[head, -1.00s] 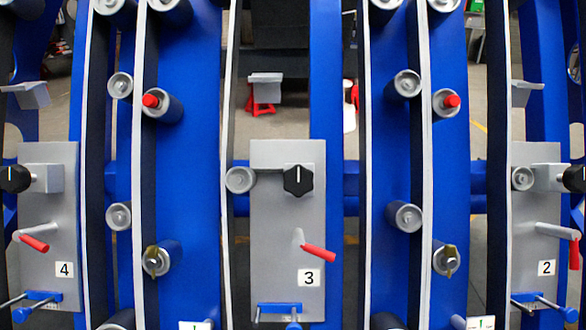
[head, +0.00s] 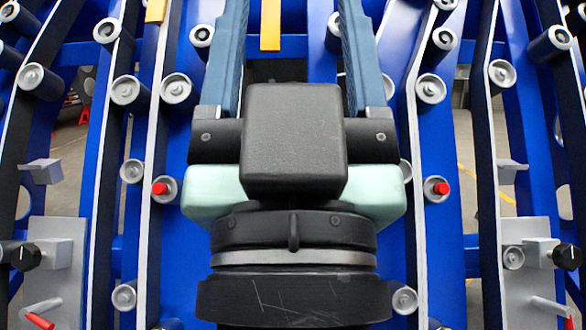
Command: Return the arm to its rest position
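My gripper (head: 295,40) fills the middle of the head view, pointing up and away, with its black body and mint-green housing in front of the chassis. Its two blue fingers stand wide apart, and nothing shows held between them. The fingertips run to or past the top edge. My wrist reaches the bottom edge. The middle of the chassis is hidden behind the gripper.
Blue chassis beams (head: 185,130) with grey rollers (head: 128,90) and red-tipped pegs stand behind and beside my gripper. A grey panel with a black knob and red lever stands at the left (head: 72,265), another at the right (head: 528,225). Yellow strips (head: 271,25) show at the top.

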